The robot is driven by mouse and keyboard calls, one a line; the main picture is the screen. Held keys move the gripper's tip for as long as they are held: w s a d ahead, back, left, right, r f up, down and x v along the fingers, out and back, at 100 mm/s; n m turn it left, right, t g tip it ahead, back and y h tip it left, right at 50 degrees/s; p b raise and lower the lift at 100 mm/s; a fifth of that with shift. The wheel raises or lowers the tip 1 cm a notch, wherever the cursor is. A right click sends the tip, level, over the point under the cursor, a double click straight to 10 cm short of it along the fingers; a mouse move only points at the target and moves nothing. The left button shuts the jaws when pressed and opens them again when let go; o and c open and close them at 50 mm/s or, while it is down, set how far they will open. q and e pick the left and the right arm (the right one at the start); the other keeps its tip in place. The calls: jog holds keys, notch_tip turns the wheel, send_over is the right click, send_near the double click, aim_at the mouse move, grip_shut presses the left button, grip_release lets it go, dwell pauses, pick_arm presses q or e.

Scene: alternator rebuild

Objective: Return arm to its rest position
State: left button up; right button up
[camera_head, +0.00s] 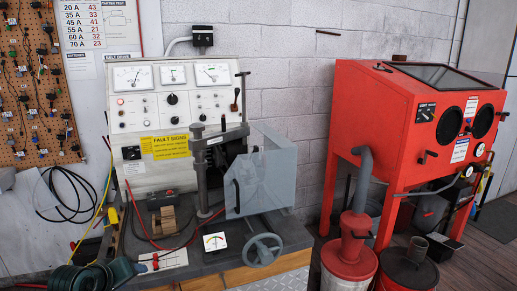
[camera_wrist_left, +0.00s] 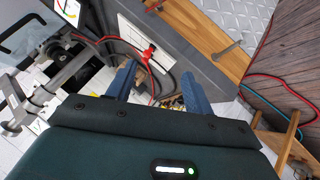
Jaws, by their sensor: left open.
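My left gripper (camera_wrist_left: 158,74) shows in the left wrist view with its two blue fingers apart. I see nothing between them. A dark green part of my left arm (camera_head: 115,271) shows at the lower left of the head view, by the front left of the test bench (camera_head: 222,260). My right arm and gripper are in neither view.
The bench carries a gauge panel (camera_head: 172,100), a clear guard (camera_head: 268,178), a handwheel (camera_head: 262,250) and a white card (camera_head: 165,261) with red leads. Black, yellow and red cables run near my left arm. A red blast cabinet (camera_head: 365,100) stands at right.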

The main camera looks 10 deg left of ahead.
pick_arm(q)
jog(key=s+d+f+m, duration=0.4)
jog(key=s+d+f, duration=0.3)
jog(key=d+f, duration=0.25)
jog(key=s+d+f+m+h, duration=0.1)
jog(key=s+d+f+m, duration=0.1)
jog(key=s+d, duration=0.5)
jog(key=s+d+f+m+t+h, duration=0.1)
jog(key=s+d+f+m+h, duration=0.1)
jog(key=s+d+m, duration=0.3)
jog(key=s+d, duration=0.2)
jog(key=d, duration=0.1)
jog(key=shift+s+d+f, duration=0.15)
jog(key=shift+d+f, duration=0.15)
jog(key=shift+f, duration=0.05)
